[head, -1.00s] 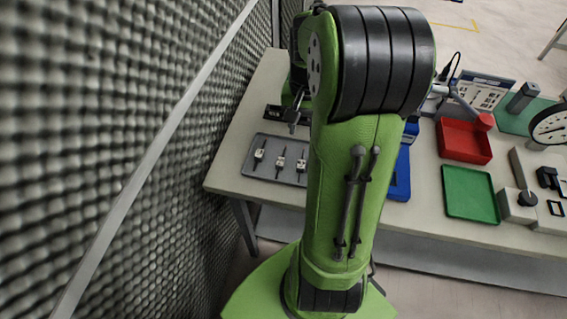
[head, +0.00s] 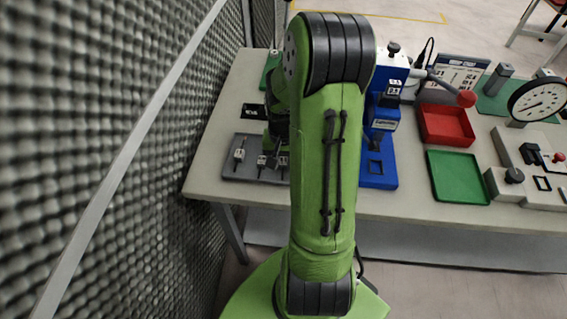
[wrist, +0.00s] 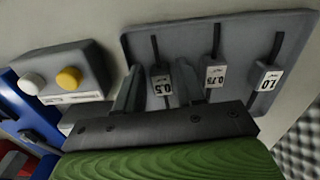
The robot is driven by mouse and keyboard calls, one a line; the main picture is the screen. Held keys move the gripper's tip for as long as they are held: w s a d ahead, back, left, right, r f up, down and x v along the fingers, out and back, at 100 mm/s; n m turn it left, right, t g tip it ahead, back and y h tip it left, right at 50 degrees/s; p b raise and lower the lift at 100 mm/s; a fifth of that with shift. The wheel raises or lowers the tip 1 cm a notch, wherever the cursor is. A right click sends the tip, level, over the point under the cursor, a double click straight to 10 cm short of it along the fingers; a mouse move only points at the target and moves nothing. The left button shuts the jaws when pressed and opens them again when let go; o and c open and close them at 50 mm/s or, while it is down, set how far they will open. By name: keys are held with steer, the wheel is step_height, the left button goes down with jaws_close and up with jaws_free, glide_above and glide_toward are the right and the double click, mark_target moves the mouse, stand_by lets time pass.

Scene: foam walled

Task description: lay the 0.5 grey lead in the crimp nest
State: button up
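The 0.5 lead (wrist: 162,84), a dark wire with a white label block, lies on the grey tray (wrist: 137,42) in the wrist view. My gripper (wrist: 158,88) is open, its two fingers either side of that lead in the picture; I see no contact. The 0.75 lead (wrist: 214,72) and 1.0 lead (wrist: 268,78) lie beside it. In the head view my gripper is over the right part of the tray (head: 230,175), mostly hidden by my arm. The blue press (head: 378,172) stands right of my arm, with a dark square recess in its base that may be the crimp nest.
A grey box with white and yellow buttons (wrist: 62,76) is left of the tray in the wrist view. A red bin (head: 446,125), a green tray (head: 458,177) and a dial gauge (head: 540,100) stand to the right. The foam wall (head: 95,130) is close on the left.

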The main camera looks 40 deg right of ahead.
steer(key=shift+r, duration=0.1)
jaws_close()
steer(key=shift+r, duration=0.1)
